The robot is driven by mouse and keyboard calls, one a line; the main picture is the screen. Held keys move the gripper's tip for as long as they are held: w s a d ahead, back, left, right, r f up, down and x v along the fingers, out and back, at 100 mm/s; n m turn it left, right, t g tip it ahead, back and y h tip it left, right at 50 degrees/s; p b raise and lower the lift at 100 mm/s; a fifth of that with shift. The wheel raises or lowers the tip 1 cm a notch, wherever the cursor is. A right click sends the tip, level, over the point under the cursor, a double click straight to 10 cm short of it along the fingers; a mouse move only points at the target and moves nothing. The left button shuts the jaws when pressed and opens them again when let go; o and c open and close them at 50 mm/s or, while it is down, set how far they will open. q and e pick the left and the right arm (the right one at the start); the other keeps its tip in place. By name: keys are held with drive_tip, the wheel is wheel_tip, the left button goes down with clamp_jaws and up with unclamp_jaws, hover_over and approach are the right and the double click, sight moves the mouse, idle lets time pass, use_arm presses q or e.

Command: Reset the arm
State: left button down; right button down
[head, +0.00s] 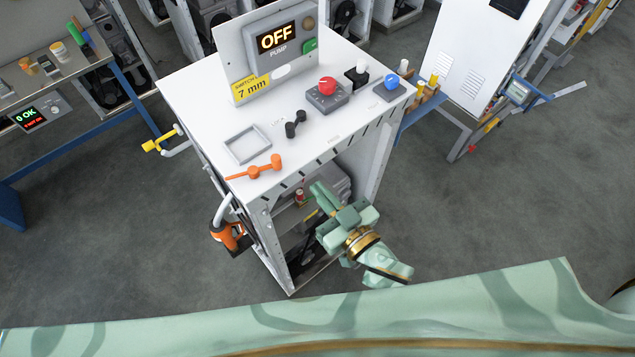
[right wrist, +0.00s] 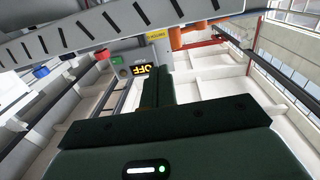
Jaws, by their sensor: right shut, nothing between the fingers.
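My right gripper (head: 322,192) is shut and empty in the head view. It is in front of the open front of the white dispenser cabinet (head: 222,98), below the top's slotted front edge, pointing up and left. I cannot tell whether it touches the cabinet. In the right wrist view the dark gripper body (right wrist: 165,135) fills the lower middle, with the slotted cabinet edge (right wrist: 110,25) above it. My left gripper is not in view.
On the cabinet top are a pump panel (head: 278,42) reading OFF, a red button (head: 327,86), a blue knob (head: 391,82), an orange handle (head: 262,168) and an empty square frame (head: 247,144). An orange nozzle (head: 229,236) hangs at the left side. Grey floor lies open around.

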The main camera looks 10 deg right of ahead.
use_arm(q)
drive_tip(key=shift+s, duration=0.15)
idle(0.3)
